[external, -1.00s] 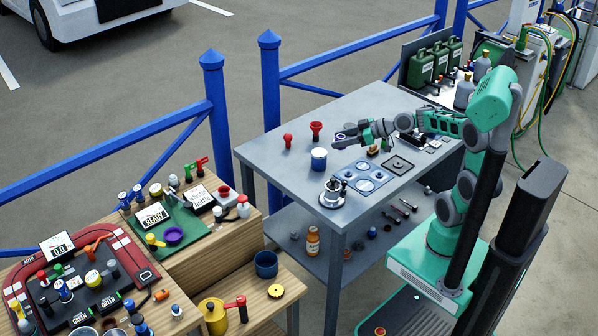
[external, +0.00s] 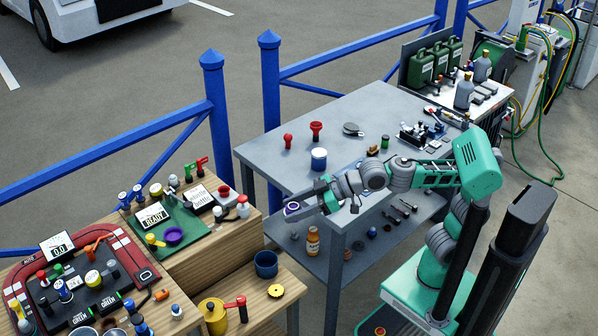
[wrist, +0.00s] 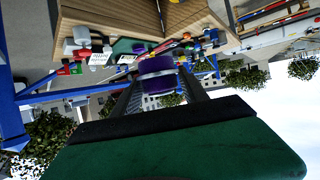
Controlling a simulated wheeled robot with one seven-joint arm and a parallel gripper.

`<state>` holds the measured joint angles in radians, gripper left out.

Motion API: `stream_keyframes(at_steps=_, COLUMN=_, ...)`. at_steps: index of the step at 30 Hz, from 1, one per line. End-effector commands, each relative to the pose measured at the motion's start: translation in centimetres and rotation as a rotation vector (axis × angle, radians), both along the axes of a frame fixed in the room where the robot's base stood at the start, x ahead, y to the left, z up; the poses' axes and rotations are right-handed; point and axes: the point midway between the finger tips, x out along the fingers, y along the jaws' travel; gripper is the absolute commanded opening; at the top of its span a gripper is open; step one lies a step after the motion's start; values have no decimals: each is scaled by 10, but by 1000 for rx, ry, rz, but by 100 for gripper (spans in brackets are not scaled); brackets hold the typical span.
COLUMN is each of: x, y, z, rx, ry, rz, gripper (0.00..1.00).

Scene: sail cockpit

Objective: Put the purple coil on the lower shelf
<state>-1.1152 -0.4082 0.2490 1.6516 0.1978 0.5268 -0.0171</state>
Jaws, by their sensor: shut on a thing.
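My gripper (external: 298,208) is shut on a small purple coil (external: 292,206), which shows a pale centre in the external view. The coil also shows between the fingers in the wrist view (wrist: 157,68). My gripper holds it in the air by the front left edge of the grey table (external: 262,163). The table's lower shelf (external: 345,262) lies below the tabletop and carries a bottle and several small parts. The coil appears higher than this shelf and apart from it. My arm hides part of the tabletop.
An orange bottle (external: 313,241) stands on the lower shelf near its left end. A wooden bench (external: 235,232) stands to the left, with a purple ring (external: 173,235) on a green mat. A lower wooden level holds a blue cup (external: 266,264) and a yellow mug (external: 213,316).

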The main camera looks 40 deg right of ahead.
Motion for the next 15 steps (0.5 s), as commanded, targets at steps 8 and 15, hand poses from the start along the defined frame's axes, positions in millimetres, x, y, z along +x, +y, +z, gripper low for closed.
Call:
stream_keyframes(at_steps=8, x=-37, y=16, z=-10, rx=-5, ry=0, rz=27, gripper=4)
stream_keyframes(at_steps=15, x=-36, y=15, z=-77, rx=-7, ry=-1, rz=28, gripper=4)
